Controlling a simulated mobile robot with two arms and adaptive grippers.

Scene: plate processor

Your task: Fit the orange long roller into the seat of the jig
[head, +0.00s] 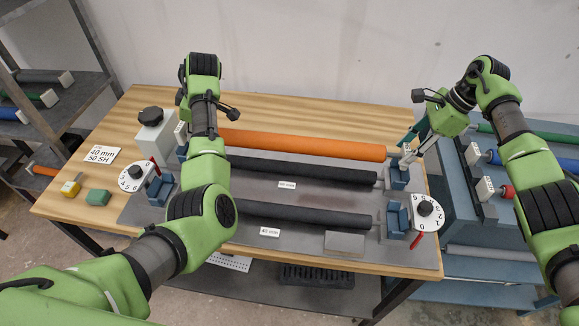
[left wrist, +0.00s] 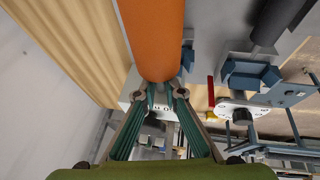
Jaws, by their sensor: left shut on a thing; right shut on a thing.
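The orange long roller (head: 300,144) lies level, left to right, along the back of the grey jig plate (head: 300,240), just behind the rear black roller. My right gripper (head: 404,151) is shut at the roller's right end. My left gripper is mostly hidden behind my left arm in the head view. In the left wrist view, my left gripper (left wrist: 161,97) is shut at the near end of the orange roller (left wrist: 155,40). A blue seat of the jig (head: 398,218) stands at the front right; another seat (left wrist: 250,75) shows beside the roller. Whether the roller touches a seat cannot be told.
Two black rollers (head: 300,170) (head: 290,214) lie on the jig. Numbered dials (head: 137,177) (head: 427,213) with red levers flank it. A blue rack with coloured rollers (head: 470,215) stands at right.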

